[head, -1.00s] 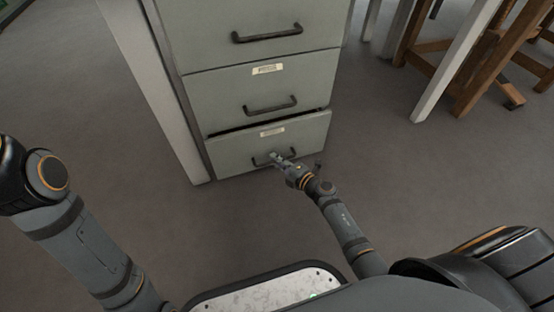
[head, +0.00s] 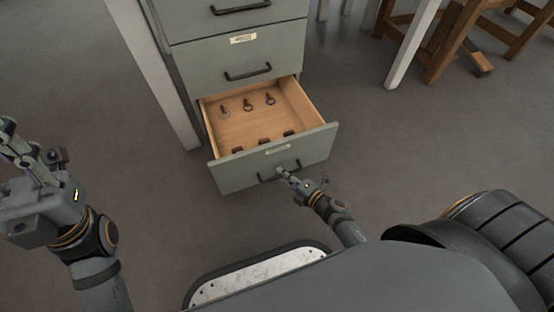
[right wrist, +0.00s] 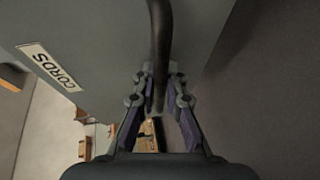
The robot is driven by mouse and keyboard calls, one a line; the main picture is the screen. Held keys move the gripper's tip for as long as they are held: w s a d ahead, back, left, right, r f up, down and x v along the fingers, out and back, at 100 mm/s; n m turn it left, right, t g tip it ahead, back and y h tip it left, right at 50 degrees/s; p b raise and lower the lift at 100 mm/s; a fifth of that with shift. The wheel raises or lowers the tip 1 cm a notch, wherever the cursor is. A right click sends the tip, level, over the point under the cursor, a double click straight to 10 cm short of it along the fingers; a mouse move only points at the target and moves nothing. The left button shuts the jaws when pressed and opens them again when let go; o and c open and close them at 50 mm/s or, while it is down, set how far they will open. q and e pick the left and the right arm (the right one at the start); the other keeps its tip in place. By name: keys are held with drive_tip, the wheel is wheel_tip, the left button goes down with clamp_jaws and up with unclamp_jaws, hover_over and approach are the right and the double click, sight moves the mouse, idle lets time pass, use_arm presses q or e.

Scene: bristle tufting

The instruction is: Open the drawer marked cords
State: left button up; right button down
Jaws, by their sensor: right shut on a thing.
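The bottom drawer (head: 226,176) of the grey cabinet is pulled well out in the head view, its wooden inside showing. Its label (right wrist: 48,66) reads CORDS in the right wrist view. My right gripper (head: 284,174) is shut on the drawer's dark bar handle (head: 265,179); the handle (right wrist: 158,40) runs between its fingers in the right wrist view. Inside the drawer lie several small dark items, among them ring-ended ones (head: 247,104) at the back. My left gripper (head: 22,150) is raised at the left edge, away from the cabinet; its fingertips are not clear.
The upper drawers (head: 240,62) of the cabinet are shut. A pale post (head: 160,85) stands at the cabinet's left. Wooden stool legs (head: 450,45) and a white table leg (head: 412,45) stand at the back right. The floor right of the drawer is clear.

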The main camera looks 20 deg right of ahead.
drive_tip(key=shift+s+d, duration=0.1)
drive_tip(key=shift+s, duration=2.1)
drive_tip(key=c, duration=1.7)
unclamp_jaws()
drive_tip(key=shift+o, duration=0.2)
